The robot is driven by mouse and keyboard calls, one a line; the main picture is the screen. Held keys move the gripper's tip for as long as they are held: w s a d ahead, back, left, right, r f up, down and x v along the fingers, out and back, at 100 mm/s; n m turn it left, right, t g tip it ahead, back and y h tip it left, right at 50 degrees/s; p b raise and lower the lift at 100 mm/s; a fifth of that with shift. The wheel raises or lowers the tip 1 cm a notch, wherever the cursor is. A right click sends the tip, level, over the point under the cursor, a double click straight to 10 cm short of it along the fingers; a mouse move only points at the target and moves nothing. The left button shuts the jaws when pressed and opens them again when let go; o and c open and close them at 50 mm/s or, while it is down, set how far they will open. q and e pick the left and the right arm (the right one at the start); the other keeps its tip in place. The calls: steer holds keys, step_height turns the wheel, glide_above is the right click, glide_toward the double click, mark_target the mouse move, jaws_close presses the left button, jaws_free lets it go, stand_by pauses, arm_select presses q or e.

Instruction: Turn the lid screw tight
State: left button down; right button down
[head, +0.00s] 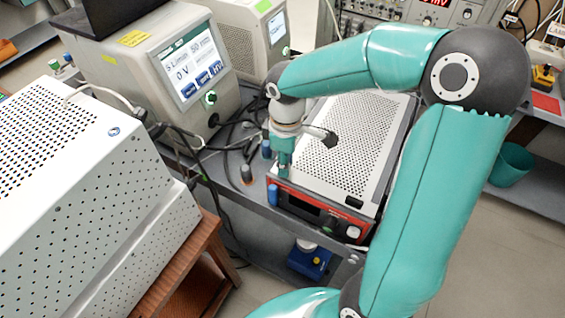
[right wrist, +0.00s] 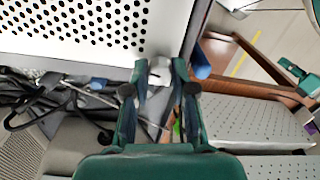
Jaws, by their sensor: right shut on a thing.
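The lid screw (right wrist: 160,72) is a small silver-grey piece at the edge of the perforated white lid (right wrist: 60,25) in the right wrist view. My right gripper (head: 284,173) points down at the left front corner of the lid in the head view. Its two teal fingers stand on either side of the screw and are shut on it. In the head view the gripper hides the screw, so I cannot tell how far it is turned. My left gripper is not in view.
Blue caps stand beside the lid's edge, one behind the gripper (head: 266,149) and one in front (head: 272,195). Black cables (head: 232,140) run to the left. A large perforated white box (head: 90,190) fills the left. A grey display unit (head: 170,70) stands behind.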

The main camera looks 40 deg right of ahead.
steer(key=shift+a+f, duration=0.1)
steer(key=shift+a, duration=0.2)
steer(key=shift+d, duration=0.15)
steer(key=shift+s, duration=0.1)
stand_by(0.8)
steer(key=c, duration=0.9)
jaws_free()
steer(key=shift+d, duration=0.1)
steer(key=shift+c, duration=0.2)
steer(key=shift+r, duration=0.25)
step_height(320, 180, up, 12)
steer(key=shift+f, duration=0.25)
